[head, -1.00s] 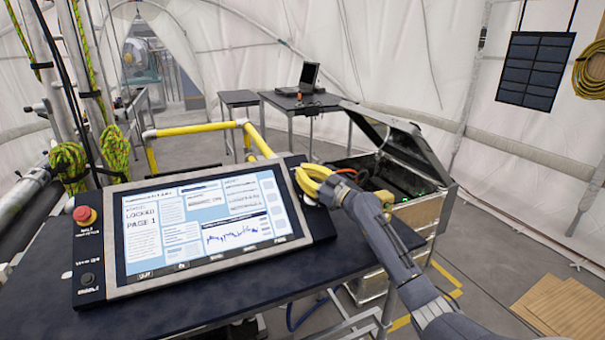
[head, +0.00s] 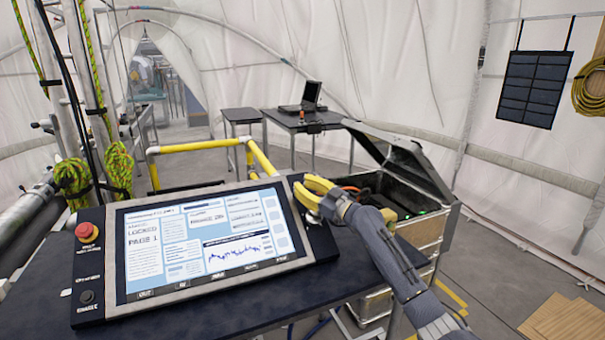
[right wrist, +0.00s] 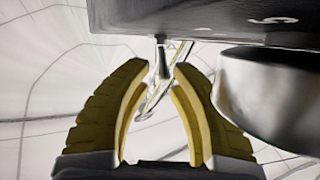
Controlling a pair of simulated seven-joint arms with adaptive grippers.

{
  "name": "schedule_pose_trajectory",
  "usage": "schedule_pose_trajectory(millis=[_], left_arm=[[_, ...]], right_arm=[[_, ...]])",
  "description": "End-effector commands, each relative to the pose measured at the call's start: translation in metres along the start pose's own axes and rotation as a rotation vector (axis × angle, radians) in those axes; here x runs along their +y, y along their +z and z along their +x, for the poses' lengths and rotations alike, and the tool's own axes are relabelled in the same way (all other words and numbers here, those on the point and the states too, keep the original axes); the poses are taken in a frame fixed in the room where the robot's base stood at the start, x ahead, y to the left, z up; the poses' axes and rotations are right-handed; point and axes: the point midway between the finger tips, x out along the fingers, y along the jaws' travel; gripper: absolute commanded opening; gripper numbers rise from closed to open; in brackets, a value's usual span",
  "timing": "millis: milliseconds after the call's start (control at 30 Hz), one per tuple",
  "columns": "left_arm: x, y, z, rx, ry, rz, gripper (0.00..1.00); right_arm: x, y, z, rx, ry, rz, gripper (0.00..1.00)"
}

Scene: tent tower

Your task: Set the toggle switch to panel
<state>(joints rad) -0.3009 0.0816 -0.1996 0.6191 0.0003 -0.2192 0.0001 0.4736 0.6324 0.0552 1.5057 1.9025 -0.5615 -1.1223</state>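The control console (head: 108,263) stands on the dark table, its screen (head: 145,275) reading LOCKED and PAGE 1. My right gripper (head: 309,190) has yellow fingers and is at the console's right side panel. The toggle switch (right wrist: 163,58) appears in the right wrist view as a thin dark lever sticking out from the dark panel face (right wrist: 215,15). The lever lies between the two open fingertips (right wrist: 161,75), with a gap to each side. In the head view the gripper hides the switch, and I cannot tell its setting. My left gripper is out of view.
A large round metallic knob (right wrist: 265,95) is close beside the right finger in the wrist view. A red stop button (head: 85,231) is on the console's left. An open case (head: 420,232) stands behind my right arm. Yellow rails (head: 195,147) run behind the table.

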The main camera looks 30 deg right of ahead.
Motion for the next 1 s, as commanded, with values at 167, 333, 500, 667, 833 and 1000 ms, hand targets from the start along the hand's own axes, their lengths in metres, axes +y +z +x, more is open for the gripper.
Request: schedule_pose_trajectory(millis=[167, 333, 500, 667, 833, 1000], left_arm=[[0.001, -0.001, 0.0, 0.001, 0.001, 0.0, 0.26], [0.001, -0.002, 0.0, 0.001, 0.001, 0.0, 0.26], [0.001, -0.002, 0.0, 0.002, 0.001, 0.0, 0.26], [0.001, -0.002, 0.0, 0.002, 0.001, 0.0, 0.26], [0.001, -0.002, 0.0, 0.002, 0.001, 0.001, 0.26], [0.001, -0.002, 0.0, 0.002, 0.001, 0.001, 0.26]], right_arm=[[0.007, -0.029, 0.007, 0.002, -0.002, -0.005, 0.2], [0.012, -0.053, 0.014, 0.003, -0.004, -0.004, 0.2], [0.015, -0.07, 0.018, 0.003, -0.004, -0.001, 0.2], [0.017, -0.078, 0.02, 0.003, -0.004, 0.0, 0.2], [0.017, -0.08, 0.021, 0.003, -0.004, 0.001, 0.2], [0.017, -0.08, 0.021, 0.002, -0.004, 0.001, 0.2]])
